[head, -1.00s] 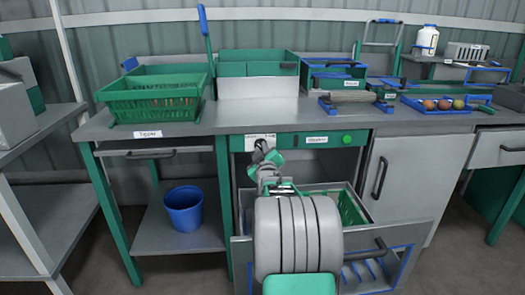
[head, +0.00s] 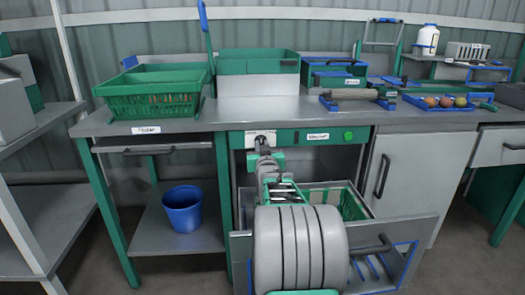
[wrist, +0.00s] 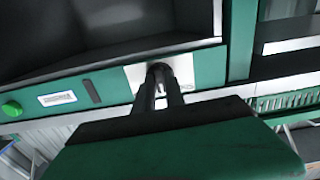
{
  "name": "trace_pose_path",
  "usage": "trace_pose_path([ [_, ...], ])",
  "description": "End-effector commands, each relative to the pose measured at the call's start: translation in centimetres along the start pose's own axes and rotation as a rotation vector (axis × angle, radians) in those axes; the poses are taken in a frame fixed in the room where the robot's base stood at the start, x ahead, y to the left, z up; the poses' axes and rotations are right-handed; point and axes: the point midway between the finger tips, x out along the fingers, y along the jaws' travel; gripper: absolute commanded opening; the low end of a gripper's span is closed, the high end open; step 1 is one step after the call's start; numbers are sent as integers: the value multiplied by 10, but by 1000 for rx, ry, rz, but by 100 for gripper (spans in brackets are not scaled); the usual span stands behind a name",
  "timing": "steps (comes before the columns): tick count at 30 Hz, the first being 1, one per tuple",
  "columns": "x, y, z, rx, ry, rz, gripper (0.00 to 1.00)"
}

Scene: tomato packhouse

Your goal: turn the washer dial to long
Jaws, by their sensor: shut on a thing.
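The washer dial (wrist: 158,70) sits on a pale plate (head: 250,139) at the left end of the green front panel (head: 287,139). My gripper (head: 262,143) reaches up to the dial from below. In the wrist view, the two dark fingers of my gripper (wrist: 160,90) are close together and shut on the dial. The fingers and palm hide most of the dial, and I cannot read its setting. A green button (head: 348,136) and a white label (head: 317,137) are on the same panel to the right.
Below the panel, an open drawer (head: 408,232) holds a green crate (head: 353,205). A blue bucket (head: 183,208) stands on the lower shelf to the left. Green crates (head: 152,104) and a blue tray of round produce (head: 415,101) are on the worktop.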

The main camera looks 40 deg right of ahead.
Motion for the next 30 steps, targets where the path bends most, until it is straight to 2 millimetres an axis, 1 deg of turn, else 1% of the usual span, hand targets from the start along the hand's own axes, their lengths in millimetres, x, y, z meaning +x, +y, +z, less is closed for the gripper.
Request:
trace_pose_path([
  [1,0,1,3,42,-2,2,0],
  [12,0,0,3,388,-3,3,0],
  [18,0,0,3,547,-3,3,0],
  [24,0,0,3,660,-3,4,0],
  [30,0,0,3,722,-4,4,0],
])
